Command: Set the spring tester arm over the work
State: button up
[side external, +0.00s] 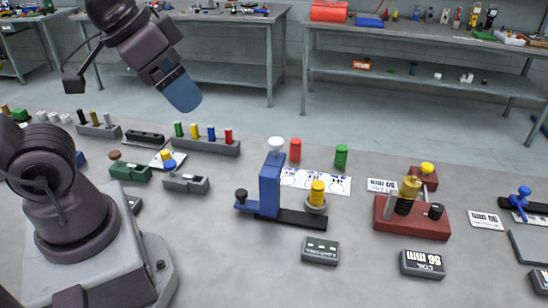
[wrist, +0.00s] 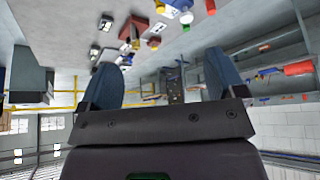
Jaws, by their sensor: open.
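A red base block (side external: 411,218) stands right of centre in the side view. On it are a brass-topped dark coil (side external: 405,196), a short black knob (side external: 435,211) and, at the back, a yellow knob (side external: 427,168) on a red block. I cannot tell for sure which part is the tester's arm. A dark label plate (side external: 422,263) reading "56 mm COIL" lies in front. My gripper (side external: 182,92) is high at the upper left, well away from the bench. In the wrist view its blue fingers (wrist: 163,82) are spread, with nothing held between them.
A blue upright with a white knob (side external: 270,185) stands on a dark rail at centre, with a yellow cylinder (side external: 317,193) in a grey ring beside it. Red (side external: 295,150) and green (side external: 341,156) cylinders stand behind. Several small fixtures and peg blocks (side external: 207,146) fill the left.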

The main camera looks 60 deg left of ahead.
jog(key=shift+a, duration=0.1)
jog(key=c, duration=0.4)
jog(key=w+a+f+n+g, duration=0.1)
jog(key=a+f+n, duration=0.1)
jog(key=f, duration=0.1)
jog(key=w+a+f+n+g+h, duration=0.1)
jog(key=w+f+n+g, duration=0.1)
jog(key=f, duration=0.1)
jog(key=w+a+f+n+g, duration=0.2)
jog(key=f, duration=0.1)
jog(key=shift+w+a+f+h, duration=0.15)
jog(key=shift+w+a+h, duration=0.05)
jog(key=shift+a+h, duration=0.15)
jog(key=shift+c, duration=1.1)
jog(key=n+h, duration=0.3)
jog(key=n, duration=0.9)
send_near(241, 191)
jog(key=shift+g, duration=0.3)
jog(key=x, duration=0.9)
jog(key=shift+w+d, duration=0.1)
jog(key=shift+w, duration=0.1)
